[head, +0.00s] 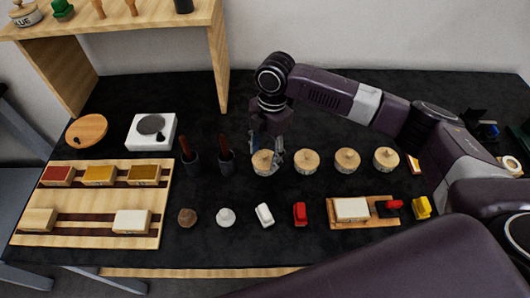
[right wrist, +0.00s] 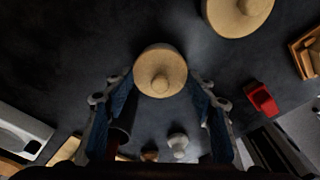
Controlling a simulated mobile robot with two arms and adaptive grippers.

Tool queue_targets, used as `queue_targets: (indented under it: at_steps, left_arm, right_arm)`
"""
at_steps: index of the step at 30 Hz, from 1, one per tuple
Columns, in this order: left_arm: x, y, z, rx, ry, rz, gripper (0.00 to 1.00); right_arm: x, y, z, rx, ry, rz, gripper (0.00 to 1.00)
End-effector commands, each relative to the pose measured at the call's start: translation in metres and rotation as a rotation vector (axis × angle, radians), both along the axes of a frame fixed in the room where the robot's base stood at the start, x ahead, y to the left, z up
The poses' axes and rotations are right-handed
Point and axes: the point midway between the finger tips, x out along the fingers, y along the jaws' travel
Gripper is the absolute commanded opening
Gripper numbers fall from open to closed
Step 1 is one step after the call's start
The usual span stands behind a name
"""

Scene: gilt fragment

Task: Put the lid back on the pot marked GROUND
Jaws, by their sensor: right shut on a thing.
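My right gripper (head: 266,158) is over the leftmost pot of a row of pale round pots, its fingers on either side of a round wooden lid (head: 262,163) with a knob. In the right wrist view the lid (right wrist: 160,72) shows between the fingertips, and the gripper is shut on it. The lid hides what is below it, so I cannot tell whether it rests on the pot. The other pots in the row (head: 307,163), (head: 347,161), (head: 386,160) have knobbed wooden lids. No GROUND marking is readable. My left gripper is not in view.
Two dark jars with brown handles (head: 194,162), (head: 227,161) stand just left of the gripper. A slotted wooden rack (head: 165,200) lies at left. In front are small lumps, a white block (head: 264,214) and a red one (head: 300,213). A wooden shelf (head: 150,22) rises at back left.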

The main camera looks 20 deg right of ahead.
Motion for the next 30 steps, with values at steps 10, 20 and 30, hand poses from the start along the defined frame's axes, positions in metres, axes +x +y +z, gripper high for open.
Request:
queue_targets:
  at_steps: [10,20,30]
  left_arm:
    - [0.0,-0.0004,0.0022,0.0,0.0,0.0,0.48]
    - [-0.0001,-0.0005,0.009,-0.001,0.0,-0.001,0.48]
    - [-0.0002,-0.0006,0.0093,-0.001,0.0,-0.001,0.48]
  right_arm:
    - [-0.0002,0.0003,0.0005,0.0,0.001,0.0,0.34]
    - [-0.0004,0.0002,0.0003,0.0,0.001,0.0,0.34]
    - [-0.0002,0.0001,-0.0007,0.0,0.0,0.0,0.34]
